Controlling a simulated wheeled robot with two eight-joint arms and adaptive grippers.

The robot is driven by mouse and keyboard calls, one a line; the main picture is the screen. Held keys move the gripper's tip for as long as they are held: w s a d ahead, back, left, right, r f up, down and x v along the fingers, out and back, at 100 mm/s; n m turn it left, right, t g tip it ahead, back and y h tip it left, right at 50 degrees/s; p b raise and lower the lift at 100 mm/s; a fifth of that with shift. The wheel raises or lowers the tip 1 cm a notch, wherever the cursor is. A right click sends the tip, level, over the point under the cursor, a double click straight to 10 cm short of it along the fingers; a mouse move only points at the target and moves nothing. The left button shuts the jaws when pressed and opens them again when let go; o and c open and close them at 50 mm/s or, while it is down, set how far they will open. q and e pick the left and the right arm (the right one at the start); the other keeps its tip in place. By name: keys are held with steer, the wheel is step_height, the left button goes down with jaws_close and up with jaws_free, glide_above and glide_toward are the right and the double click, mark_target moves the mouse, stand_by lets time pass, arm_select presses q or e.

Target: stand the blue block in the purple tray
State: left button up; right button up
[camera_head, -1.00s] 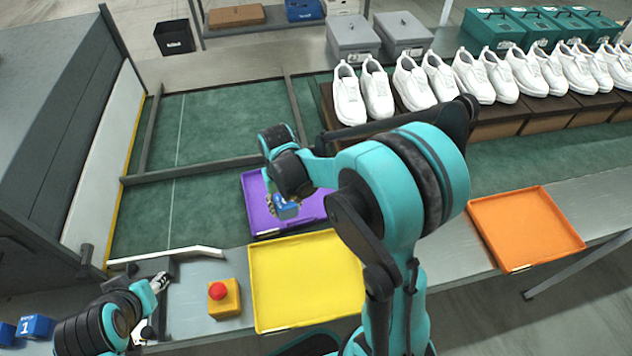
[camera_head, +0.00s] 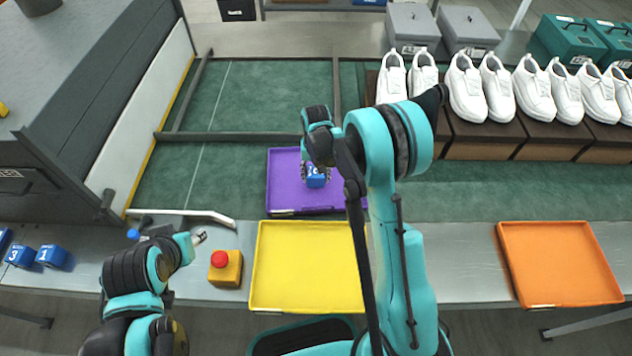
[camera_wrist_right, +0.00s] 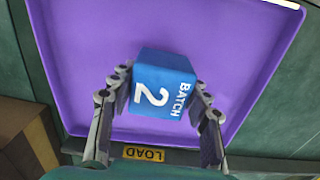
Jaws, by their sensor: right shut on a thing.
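The blue block (camera_head: 316,180) is between the fingers of my right gripper (camera_head: 317,172), over the purple tray (camera_head: 285,190). In the right wrist view the block (camera_wrist_right: 163,88) shows "BATCH 2" on one face, and the fingers of the gripper (camera_wrist_right: 160,95) press on its two sides. The purple tray (camera_wrist_right: 80,60) surrounds it in that view, with a "LOAD" label on its near edge. I cannot tell whether the block touches the tray floor. My left gripper (camera_head: 200,238) is left of the yellow tray, near the red button; its fingers are too small to judge.
A yellow tray (camera_head: 262,290) lies in front of the purple one, and an orange tray (camera_head: 510,265) is at the right. A red button on a yellow box (camera_head: 225,268) stands left of the yellow tray. Other blue blocks (camera_head: 52,256) sit far left. White shoes (camera_head: 465,90) line the back.

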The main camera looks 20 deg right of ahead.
mark_target(316, 181)
step_height(316, 181, down, 3)
steer(key=shift+f+b, duration=0.1)
steer(key=shift+b, duration=0.35)
steer(key=o, duration=1.2)
steer(key=shift+f, duration=0.1)
steer(key=shift+o, duration=0.2)
